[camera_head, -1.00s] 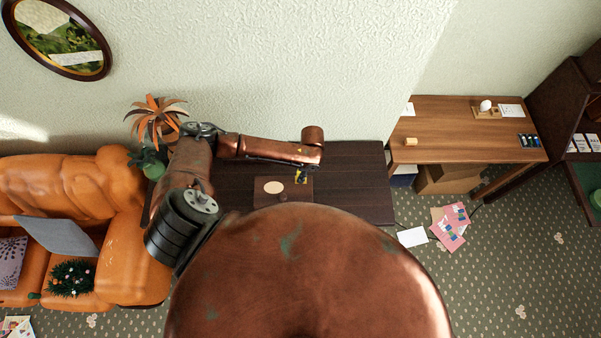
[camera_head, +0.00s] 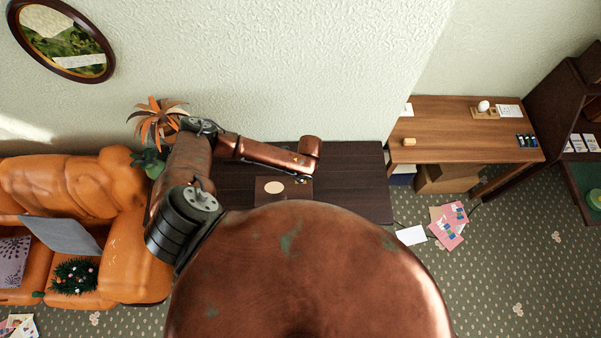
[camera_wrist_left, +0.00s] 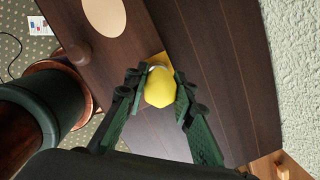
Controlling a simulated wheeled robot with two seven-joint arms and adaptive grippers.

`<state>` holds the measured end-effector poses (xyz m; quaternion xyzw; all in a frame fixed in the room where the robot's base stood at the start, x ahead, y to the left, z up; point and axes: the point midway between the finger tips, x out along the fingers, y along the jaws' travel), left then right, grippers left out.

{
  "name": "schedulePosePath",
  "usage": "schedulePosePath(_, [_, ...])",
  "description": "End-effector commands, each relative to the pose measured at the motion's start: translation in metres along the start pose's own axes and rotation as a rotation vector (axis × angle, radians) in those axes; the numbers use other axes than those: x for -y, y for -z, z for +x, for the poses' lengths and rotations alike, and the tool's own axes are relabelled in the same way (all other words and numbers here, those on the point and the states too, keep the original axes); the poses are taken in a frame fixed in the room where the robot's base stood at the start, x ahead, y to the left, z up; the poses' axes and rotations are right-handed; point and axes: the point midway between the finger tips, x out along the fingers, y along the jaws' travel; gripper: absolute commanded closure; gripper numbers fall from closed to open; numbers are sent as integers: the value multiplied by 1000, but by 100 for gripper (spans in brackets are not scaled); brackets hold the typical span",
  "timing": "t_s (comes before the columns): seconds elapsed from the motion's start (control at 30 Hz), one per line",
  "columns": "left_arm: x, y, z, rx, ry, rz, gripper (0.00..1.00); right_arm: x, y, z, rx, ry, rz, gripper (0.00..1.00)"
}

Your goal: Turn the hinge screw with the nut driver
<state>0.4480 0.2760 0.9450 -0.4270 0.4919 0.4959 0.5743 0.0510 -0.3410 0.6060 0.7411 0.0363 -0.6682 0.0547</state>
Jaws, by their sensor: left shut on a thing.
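In the left wrist view my left gripper (camera_wrist_left: 160,82) is shut on a yellow rounded handle (camera_wrist_left: 159,88), which looks like the nut driver's. Its shaft and tip are hidden behind the handle. A small brass-coloured piece, perhaps the hinge, shows just beyond it at the edge of a dark brown wooden box (camera_wrist_left: 125,50). The hinge screw cannot be made out. The box also shows in the head view (camera_head: 263,194), with a pale oval (camera_head: 274,187) on top. In the head view my forearm hides the left gripper. My right gripper is not in view.
The box stands on a dark table (camera_head: 355,180) against the wall, its right part clear. An orange sofa (camera_head: 125,200) and potted plant (camera_head: 157,122) are at left. A brown desk (camera_head: 455,137) stands at right. Papers (camera_head: 449,226) lie on the carpet.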

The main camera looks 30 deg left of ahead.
Motion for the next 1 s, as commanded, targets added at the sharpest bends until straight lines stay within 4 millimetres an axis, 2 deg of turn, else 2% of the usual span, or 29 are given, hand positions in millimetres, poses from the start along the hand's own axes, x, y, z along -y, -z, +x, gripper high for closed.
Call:
schedulePosePath(0.13, [1,0,0,0,27,167,100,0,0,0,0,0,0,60])
schedulePosePath(0.47, [1,0,0,0,34,212,100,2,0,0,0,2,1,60])
schedulePosePath(0.7, [2,0,-1,-1,67,424,100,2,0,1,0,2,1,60])
schedulePosePath(1.0, [2,0,-2,-2,69,434,100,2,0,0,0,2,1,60])
